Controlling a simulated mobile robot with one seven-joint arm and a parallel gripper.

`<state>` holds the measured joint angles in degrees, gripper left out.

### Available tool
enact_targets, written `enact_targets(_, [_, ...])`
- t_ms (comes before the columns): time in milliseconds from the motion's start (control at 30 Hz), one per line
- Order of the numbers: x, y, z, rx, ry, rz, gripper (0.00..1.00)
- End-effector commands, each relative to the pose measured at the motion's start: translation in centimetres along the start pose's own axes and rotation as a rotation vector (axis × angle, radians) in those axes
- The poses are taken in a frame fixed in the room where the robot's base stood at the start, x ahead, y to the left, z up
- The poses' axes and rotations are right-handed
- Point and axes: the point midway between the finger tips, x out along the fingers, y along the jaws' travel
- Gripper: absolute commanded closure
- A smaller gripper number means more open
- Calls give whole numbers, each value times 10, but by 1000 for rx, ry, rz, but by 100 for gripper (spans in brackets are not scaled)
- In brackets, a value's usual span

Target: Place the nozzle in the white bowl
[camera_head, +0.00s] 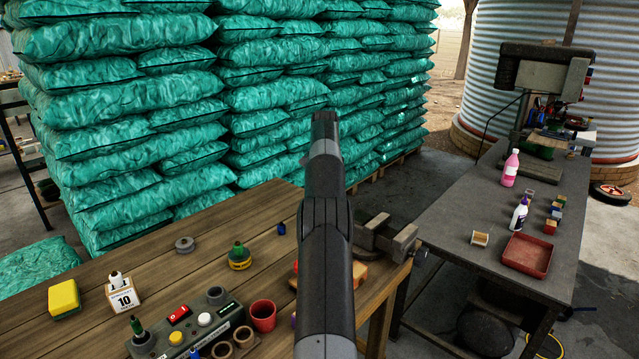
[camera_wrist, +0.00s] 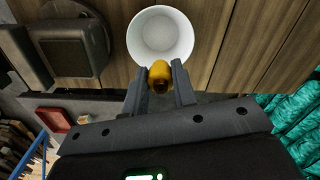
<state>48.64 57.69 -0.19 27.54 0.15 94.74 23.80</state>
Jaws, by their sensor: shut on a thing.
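In the wrist view, the nozzle (camera_wrist: 160,72) is a small yellow-orange piece with a dark opening, held between the fingertips of my gripper (camera_wrist: 160,84). The gripper is shut on it. The white bowl (camera_wrist: 160,12) is round and looks empty, sitting on the wooden bench. The nozzle appears at the bowl's near rim in this view and overlaps it slightly; I cannot tell its height above the bowl. In the head view my arm hides the bowl, the nozzle and the gripper.
A vise (camera_head: 388,238) is mounted at the bench's right end, beside the bowl in the wrist view. The wooden bench (camera_head: 150,252) also holds a control box (camera_head: 190,328), a red cup (camera_head: 263,315) and a yellow sponge (camera_head: 64,298). A dark table (camera_head: 450,225) stands at right.

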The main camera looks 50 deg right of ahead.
Motion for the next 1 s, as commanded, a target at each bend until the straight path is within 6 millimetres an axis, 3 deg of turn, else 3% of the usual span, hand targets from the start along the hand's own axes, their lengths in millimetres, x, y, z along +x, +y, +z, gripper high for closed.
enact_targets(600, [73, 0, 1, -1, -2, 0, 97])
enact_targets(1000, [91, 0, 1, -2, -1, 0, 97])
